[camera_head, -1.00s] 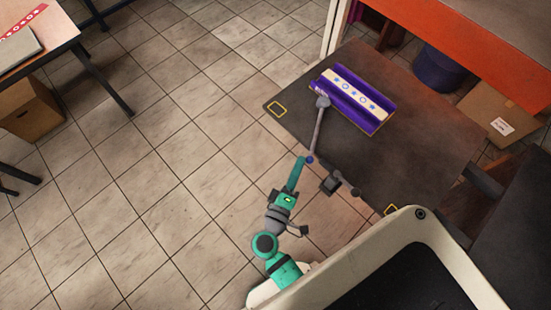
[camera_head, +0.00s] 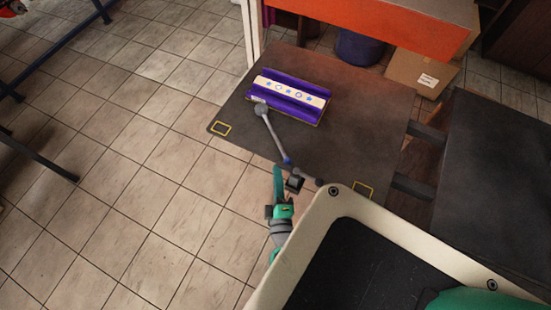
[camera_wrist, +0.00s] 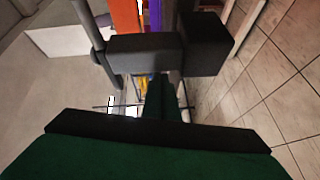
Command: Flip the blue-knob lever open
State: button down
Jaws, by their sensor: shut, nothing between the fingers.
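The grey lever (camera_head: 272,132) reaches from a round pivot beside the purple holder to its blue knob (camera_head: 287,160) near the dark table's front edge. My gripper (camera_head: 278,168) is shut and empty, with its green tip close beside the knob on its left. I cannot tell if they touch. In the wrist view the shut green fingers (camera_wrist: 158,100) point forward, partly hidden behind dark blocks (camera_wrist: 145,55). The blue knob cannot be made out there.
The purple holder (camera_head: 270,108) bears a white strip with blue marks (camera_head: 290,89) on the dark table (camera_head: 355,125). A dark block with a short rod (camera_head: 295,183) stands close right of my gripper. Two yellow outlines mark the table. Open tiled floor lies left.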

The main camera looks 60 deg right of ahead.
jog(key=w+v, duration=0.1)
jog(key=v, duration=1)
jog(key=shift+s+a+r, duration=0.2)
jog(key=shift+a+r, duration=0.05)
jog(key=shift+a, duration=0.35)
jog(key=shift+w, duration=0.1)
